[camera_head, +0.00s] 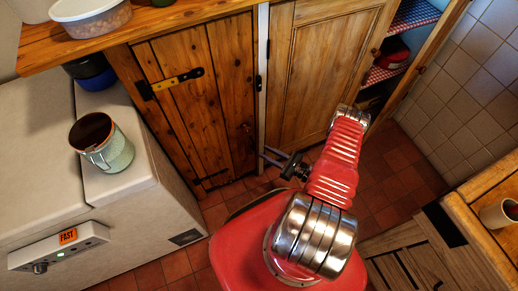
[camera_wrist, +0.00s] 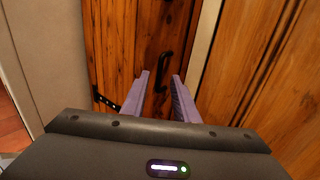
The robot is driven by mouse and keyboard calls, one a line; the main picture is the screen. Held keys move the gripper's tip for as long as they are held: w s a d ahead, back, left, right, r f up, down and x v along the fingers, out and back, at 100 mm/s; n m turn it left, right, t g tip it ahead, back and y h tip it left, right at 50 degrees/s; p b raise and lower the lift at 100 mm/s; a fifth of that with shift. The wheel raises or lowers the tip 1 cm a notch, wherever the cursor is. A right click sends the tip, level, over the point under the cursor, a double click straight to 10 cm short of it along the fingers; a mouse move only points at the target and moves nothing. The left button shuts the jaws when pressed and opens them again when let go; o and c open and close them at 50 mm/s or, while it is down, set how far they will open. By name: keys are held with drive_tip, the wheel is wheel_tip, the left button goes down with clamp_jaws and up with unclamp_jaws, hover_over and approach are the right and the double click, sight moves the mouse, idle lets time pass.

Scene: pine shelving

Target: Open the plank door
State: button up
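The plank door (camera_head: 207,75) is a brown upright-board cabinet door under the wooden counter, and it looks shut. It has black strap hinges on its left side and a dark handle (camera_head: 247,130) near its right edge. The wrist view also shows the door (camera_wrist: 112,45) and its black upright handle (camera_wrist: 164,72). My gripper (camera_head: 264,153) is in front of the door's lower right, below the handle in the head view. In the wrist view my gripper (camera_wrist: 162,76) is open, its two fingers pointing at the door, with the handle beyond and between the tips. I see no contact.
A lighter panelled door (camera_head: 322,70) stands to the right, past a pale post (camera_head: 262,60). Further right is an open door (camera_head: 433,52) by checked shelves. A white chest (camera_head: 60,170) with a green mug (camera_head: 115,155) stands at left. Tiled floor (camera_head: 400,185) shows between.

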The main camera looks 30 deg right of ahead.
drive_tip(key=shift+x, duration=2.35)
drive_tip(key=shift+c, duration=0.2)
clamp_jaws()
